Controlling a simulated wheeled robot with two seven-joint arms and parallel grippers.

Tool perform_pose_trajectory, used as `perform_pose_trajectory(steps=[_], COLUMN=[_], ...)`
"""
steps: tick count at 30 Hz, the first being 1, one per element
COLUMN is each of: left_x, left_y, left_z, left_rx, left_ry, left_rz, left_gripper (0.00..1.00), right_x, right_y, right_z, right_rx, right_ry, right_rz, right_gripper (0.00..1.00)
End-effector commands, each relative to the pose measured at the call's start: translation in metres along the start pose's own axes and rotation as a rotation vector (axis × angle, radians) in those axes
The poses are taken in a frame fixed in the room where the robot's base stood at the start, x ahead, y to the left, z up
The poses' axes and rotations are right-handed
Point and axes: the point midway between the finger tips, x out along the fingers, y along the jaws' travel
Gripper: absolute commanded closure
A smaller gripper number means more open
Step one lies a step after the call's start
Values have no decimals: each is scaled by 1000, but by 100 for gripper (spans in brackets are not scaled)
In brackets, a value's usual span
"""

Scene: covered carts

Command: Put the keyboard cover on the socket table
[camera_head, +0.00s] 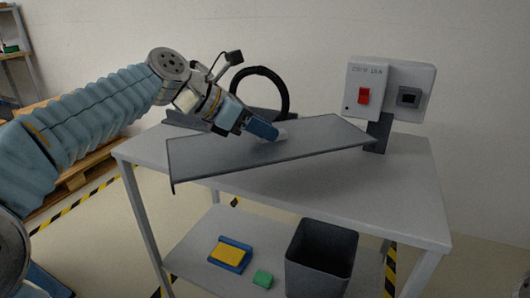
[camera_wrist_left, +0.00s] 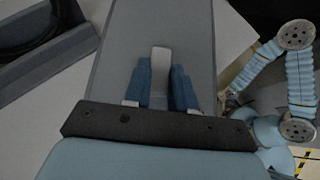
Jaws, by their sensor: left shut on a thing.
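The keyboard cover (camera_head: 230,155) is a wide, thin, flat grey panel with a small pale handle on top. My left gripper (camera_head: 277,136) is shut on this handle and holds the cover above the socket table (camera_head: 400,190). The cover looks tilted, with its left side lower in the head view, and it hides much of the tabletop. Whether any edge touches the table I cannot tell. In the left wrist view, the blue fingers (camera_wrist_left: 160,92) stand on both sides of the pale handle (camera_wrist_left: 160,65), with the grey cover (camera_wrist_left: 115,62) beneath. My right gripper is not in view.
A socket box (camera_head: 388,88) with a red switch stands at the table's back right. A black ring (camera_head: 262,72) on a dark stand is at the back left. The lower shelf (camera_head: 200,235) carries a black bin (camera_head: 320,262), a blue-and-yellow block (camera_head: 231,254) and a green block (camera_head: 263,279).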

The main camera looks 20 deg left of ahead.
Motion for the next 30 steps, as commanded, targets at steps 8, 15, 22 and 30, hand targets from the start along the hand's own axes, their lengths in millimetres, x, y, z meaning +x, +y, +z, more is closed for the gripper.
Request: perform_pose_trajectory(steps=[8, 15, 22, 30], left_x=[28, 43, 55, 56], left_y=[25, 35, 34, 34], left_z=[-22, -37, -55, -57], left_rx=[0, -2, 1, 0], left_ry=[0, 1, -1, 0], left_rz=[-1, 0, 0, -1], left_gripper=[99, 99, 99, 73], right_x=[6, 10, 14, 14], right_y=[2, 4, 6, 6], right_z=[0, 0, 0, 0], right_rx=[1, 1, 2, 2], right_ry=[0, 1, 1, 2], right_rz=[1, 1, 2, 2], right_gripper=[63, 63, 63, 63])
